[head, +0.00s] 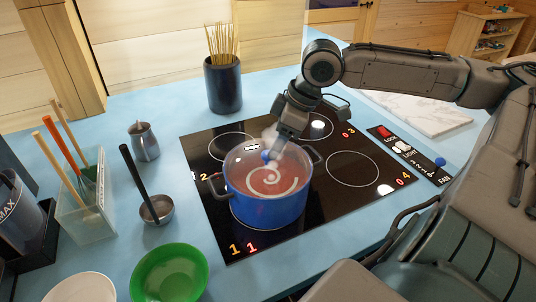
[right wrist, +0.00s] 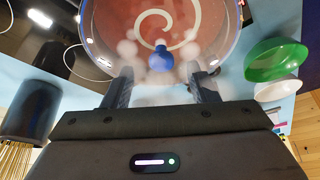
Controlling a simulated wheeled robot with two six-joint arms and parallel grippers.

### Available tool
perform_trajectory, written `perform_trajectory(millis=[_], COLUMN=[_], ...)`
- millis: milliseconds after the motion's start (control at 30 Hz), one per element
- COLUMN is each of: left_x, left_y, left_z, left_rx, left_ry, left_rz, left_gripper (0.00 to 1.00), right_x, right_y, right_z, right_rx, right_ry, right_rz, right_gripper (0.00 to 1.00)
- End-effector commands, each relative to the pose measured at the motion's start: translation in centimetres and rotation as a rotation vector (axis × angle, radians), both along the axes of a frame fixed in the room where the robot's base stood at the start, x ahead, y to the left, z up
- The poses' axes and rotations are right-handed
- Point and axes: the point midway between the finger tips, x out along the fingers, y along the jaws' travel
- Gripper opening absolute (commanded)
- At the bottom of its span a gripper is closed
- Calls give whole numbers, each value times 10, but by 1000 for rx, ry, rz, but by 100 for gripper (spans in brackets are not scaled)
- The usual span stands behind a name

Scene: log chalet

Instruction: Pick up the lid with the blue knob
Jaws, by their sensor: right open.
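The lid (head: 245,163) is clear glass with a blue knob (head: 267,155) at its centre. It sits on the blue pot (head: 265,207), which holds red contents with a pale swirl and stands on the front-left part of the black cooktop. My right gripper (head: 274,154) reaches down over the lid from the upper right. In the right wrist view its fingers (right wrist: 160,80) are open, with the blue knob (right wrist: 161,60) between and just beyond the tips. I cannot tell whether they touch the lid. Steam blurs the area. My left gripper is out of view.
A green bowl (head: 169,274), a ladle (head: 155,207), a metal pitcher (head: 144,141) and a clear utensil box (head: 84,215) stand left of the cooktop (head: 230,240). A dark holder of sticks (head: 223,86) stands behind. A control panel (head: 410,155) and a marble board (head: 415,108) lie right.

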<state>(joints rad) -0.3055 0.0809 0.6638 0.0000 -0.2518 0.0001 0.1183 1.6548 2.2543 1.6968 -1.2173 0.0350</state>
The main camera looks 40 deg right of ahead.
Motion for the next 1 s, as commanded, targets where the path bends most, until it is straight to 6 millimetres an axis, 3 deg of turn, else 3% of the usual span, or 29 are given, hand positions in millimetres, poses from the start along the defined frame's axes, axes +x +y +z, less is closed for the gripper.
perform_trajectory(millis=[300,533,900,1000], left_x=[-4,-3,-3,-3], left_y=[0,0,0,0], left_z=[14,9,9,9], left_rx=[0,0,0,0], left_ry=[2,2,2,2], left_rz=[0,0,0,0], left_gripper=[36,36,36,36], right_x=[5,10,12,12], right_y=[5,9,11,11], right_z=[-9,-27,-30,-30], right_rx=[-5,-3,1,1], right_ry=[6,4,0,0], right_rz=[5,3,4,4], right_gripper=[53,53,53,35])
